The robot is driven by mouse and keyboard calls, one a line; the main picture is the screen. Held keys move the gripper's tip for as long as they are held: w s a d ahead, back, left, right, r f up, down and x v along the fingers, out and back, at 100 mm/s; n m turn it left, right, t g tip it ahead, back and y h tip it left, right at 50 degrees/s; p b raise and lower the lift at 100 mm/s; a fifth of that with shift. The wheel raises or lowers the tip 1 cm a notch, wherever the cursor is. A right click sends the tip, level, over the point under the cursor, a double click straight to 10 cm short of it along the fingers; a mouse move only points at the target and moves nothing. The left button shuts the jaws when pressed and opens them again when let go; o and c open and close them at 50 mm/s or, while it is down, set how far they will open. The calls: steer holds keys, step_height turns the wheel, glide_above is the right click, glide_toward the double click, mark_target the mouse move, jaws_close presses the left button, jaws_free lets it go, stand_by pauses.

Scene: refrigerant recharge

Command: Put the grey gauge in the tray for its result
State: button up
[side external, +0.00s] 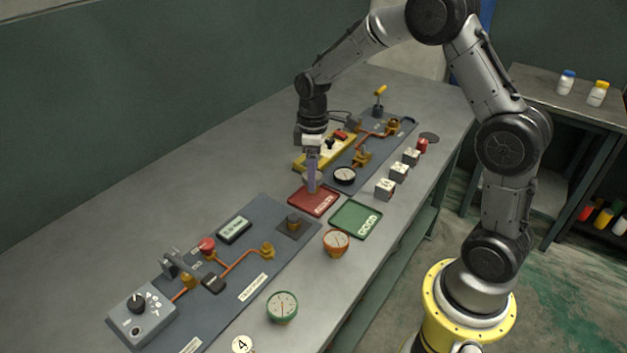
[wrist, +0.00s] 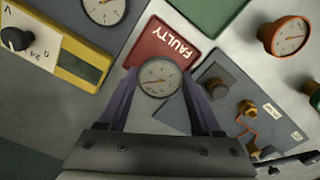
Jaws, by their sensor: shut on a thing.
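The grey gauge (wrist: 160,78) has a white dial and sits between the two fingers of my gripper (wrist: 160,84) in the wrist view. My gripper is shut on it. In the side view my gripper (side external: 312,188) points down at the back-left part of the red tray, and the gauge is mostly hidden there. The red tray (side external: 322,204) is marked FAULTY; it also shows in the wrist view (wrist: 158,50), just beyond the gauge. I cannot tell whether the gauge touches it. The green tray (side external: 345,226), marked GOOD, lies beside it and looks empty.
A black gauge (side external: 344,175) stands close behind the trays, near a yellow meter (side external: 308,162). An orange gauge (side external: 336,241) and a green gauge (side external: 282,306) stand nearer the front. Blue-grey panels with copper pipes flank the trays. Several small blocks (side external: 385,188) line the right.

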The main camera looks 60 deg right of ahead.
steer(key=shift+f, duration=1.2)
steer(key=shift+s+f, duration=0.1)
steer(key=shift+f, duration=0.05)
steer(key=o, duration=1.3)
steer(key=shift+o, duration=0.2)
